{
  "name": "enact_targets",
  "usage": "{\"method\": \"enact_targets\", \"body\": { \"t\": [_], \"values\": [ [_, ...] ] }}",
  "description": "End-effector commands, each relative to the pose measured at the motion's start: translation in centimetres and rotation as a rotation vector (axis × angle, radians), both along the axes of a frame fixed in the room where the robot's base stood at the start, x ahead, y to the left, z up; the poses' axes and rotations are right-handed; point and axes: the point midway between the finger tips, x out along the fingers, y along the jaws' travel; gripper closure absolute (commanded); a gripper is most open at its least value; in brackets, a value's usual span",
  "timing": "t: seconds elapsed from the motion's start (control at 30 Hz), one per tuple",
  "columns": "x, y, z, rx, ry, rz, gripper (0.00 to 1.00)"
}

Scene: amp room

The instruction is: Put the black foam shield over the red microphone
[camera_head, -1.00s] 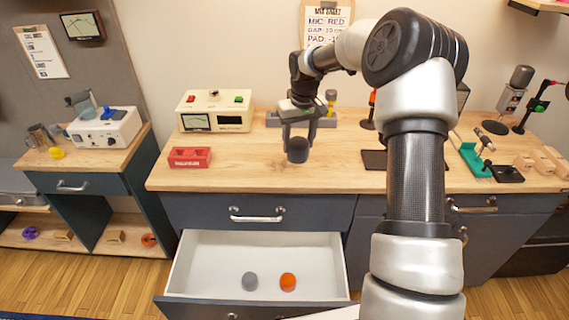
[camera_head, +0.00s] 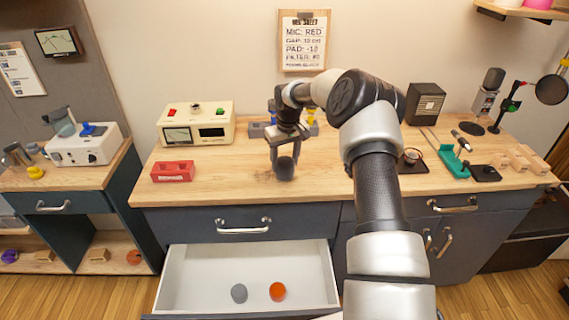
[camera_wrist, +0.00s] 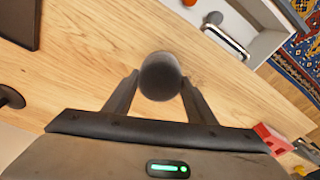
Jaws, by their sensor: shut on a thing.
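The black foam shield (camera_head: 285,169) is a dark, rounded cap held between the fingers of my gripper (camera_head: 285,160), just above the worktop near its front edge. In the wrist view the shield (camera_wrist: 160,77) sits between the two fingertips of my gripper (camera_wrist: 160,88), its round end facing away from me. I cannot make out the red microphone in either current view; my arm covers part of the worktop's back.
An open drawer (camera_head: 180,285) holds a grey foam piece (camera_head: 239,293) and an orange one (camera_head: 277,291). A red block (camera_head: 172,171) and cream meter box (camera_head: 196,123) stand left. Right are a speaker (camera_head: 425,103), a grey microphone (camera_head: 487,92) and a teal holder (camera_head: 453,161).

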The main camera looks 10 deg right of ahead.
Motion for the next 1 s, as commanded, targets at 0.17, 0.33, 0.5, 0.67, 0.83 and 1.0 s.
{"method": "enact_targets", "body": {
  "t": [0.17,0.33,0.5,0.67,0.83,1.0],
  "values": [
    [0.0,0.0,-1.4,0.000,-0.001,0.000,0.70],
    [0.0,0.0,-1.4,0.000,-0.001,0.000,0.70],
    [0.0,0.0,-1.6,0.000,-0.001,0.000,0.43],
    [0.0,0.0,-1.6,0.000,-0.001,0.000,0.31],
    [0.0,0.0,-1.6,0.000,-0.001,0.000,0.31],
    [0.0,0.0,-0.6,-0.001,-0.002,0.000,0.31]
  ]
}}
